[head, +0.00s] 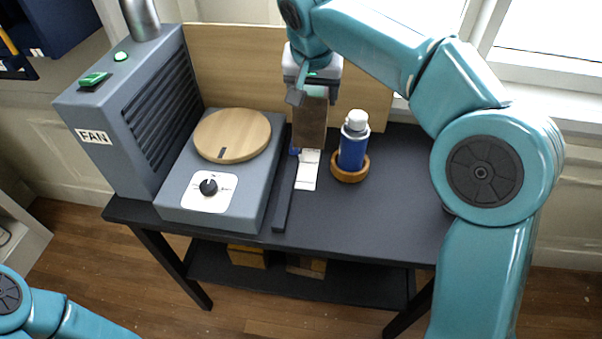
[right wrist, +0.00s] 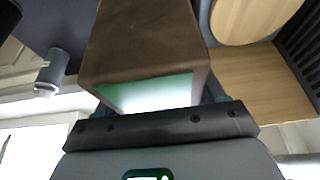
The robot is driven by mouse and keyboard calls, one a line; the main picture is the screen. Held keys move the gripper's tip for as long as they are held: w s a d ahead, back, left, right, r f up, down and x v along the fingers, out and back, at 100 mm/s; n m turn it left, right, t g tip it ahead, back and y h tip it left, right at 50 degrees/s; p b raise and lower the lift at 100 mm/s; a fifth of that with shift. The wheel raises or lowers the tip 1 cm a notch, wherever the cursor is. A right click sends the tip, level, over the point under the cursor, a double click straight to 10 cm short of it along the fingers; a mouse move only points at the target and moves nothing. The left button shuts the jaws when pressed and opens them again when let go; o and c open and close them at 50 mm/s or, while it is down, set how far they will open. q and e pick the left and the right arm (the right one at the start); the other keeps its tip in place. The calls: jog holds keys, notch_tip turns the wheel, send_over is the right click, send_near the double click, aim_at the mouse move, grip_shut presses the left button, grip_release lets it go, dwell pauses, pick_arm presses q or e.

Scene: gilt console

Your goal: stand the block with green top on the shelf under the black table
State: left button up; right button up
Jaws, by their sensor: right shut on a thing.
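My right gripper (head: 312,90) is shut on a brown block (head: 310,122) and holds it upright above the back of the black table (head: 385,205). The right wrist view shows the block (right wrist: 145,40) close up, with a pale green face at the gripper end. The block's lower end is near the table; I cannot tell whether it touches. The dark shelf (head: 345,287) runs under the table, partly hidden by the tabletop. My left gripper is out of view; only part of that arm shows at lower left.
A yellow thing (head: 248,257) and a brown thing (head: 306,267) stand on the shelf's left and middle; its right part looks clear. On the table are a grey FAN unit (head: 120,110), a round wooden disc (head: 232,135), a black bar (head: 284,205) and a blue bottle (head: 353,148).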

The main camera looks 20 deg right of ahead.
jog(key=shift+s+r, duration=0.1)
jog(key=shift+r, duration=0.1)
jog(key=shift+f+b, duration=1.35)
jog(key=shift+f, duration=8.35)
jog(key=shift+f, duration=0.15)
jog(key=o, duration=1.4)
